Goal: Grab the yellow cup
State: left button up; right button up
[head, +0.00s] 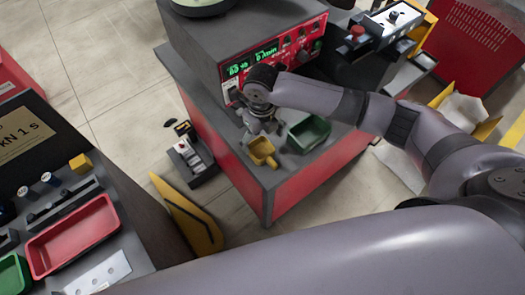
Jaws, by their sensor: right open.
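A small yellow cup (261,151) stands on the grey top of the red-sided machine table (262,180), near its front left edge. My right gripper (265,132) is open and points down right behind the cup, its fingers at or just above the cup's far rim. I cannot tell whether the fingers touch the cup. Part of the cup's far side is hidden by the gripper. My left gripper is not in view.
A green tray (308,133) sits close to the right of the cup. The control box with a red panel (275,55) stands behind the gripper. At left, a bench holds a red tray (75,236) and a green tray (13,273). A yellow guard (187,215) stands on the floor between.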

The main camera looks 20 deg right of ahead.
aim_at(261, 154)
jog(key=shift+f, duration=0.75)
notch_tip(261, 154, down, 5)
jog(key=shift+a+r+p, duration=0.1)
jog(key=shift+r+p, duration=0.05)
jog(key=shift+p, duration=0.9)
jog(key=shift+f, duration=0.35)
jog(key=shift+c, duration=0.2)
jog(key=c, duration=1.3)
